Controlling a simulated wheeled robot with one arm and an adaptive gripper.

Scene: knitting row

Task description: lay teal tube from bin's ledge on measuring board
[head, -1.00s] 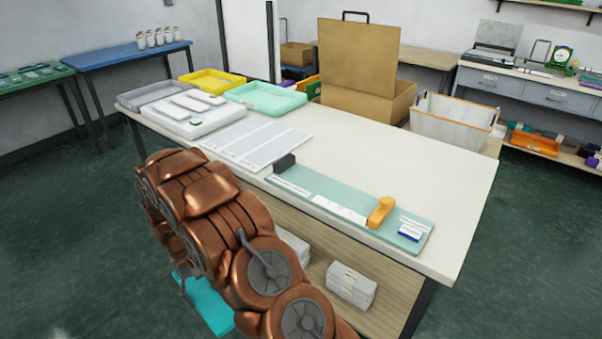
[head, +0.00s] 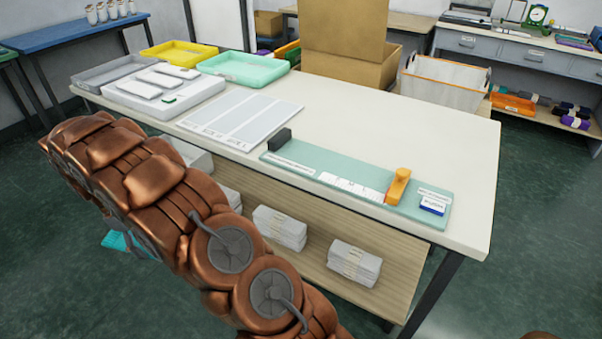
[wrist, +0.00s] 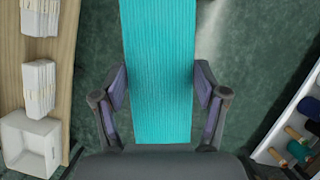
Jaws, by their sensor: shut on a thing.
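The teal tube (wrist: 160,70) is a long, flat ribbed knit piece in the wrist view. It lies between the two fingers of my gripper (wrist: 160,82), which is shut on it, and extends beyond the top of that view. In the head view only a small part of the tube (head: 116,240) shows low at the left, behind my copper arm, off the table's front side. The measuring board (head: 345,170) is a pale green strip on the table, with a dark block (head: 279,140) at its left end and an orange slider (head: 398,186) towards the right. It is bare of fabric.
A striped grey sheet (head: 240,120) lies left of the board on the white table (head: 400,130). Trays stand at the back left. A white bin (head: 444,82) with an orange rim stands behind the table. Folded stacks (head: 354,262) sit on the shelf below.

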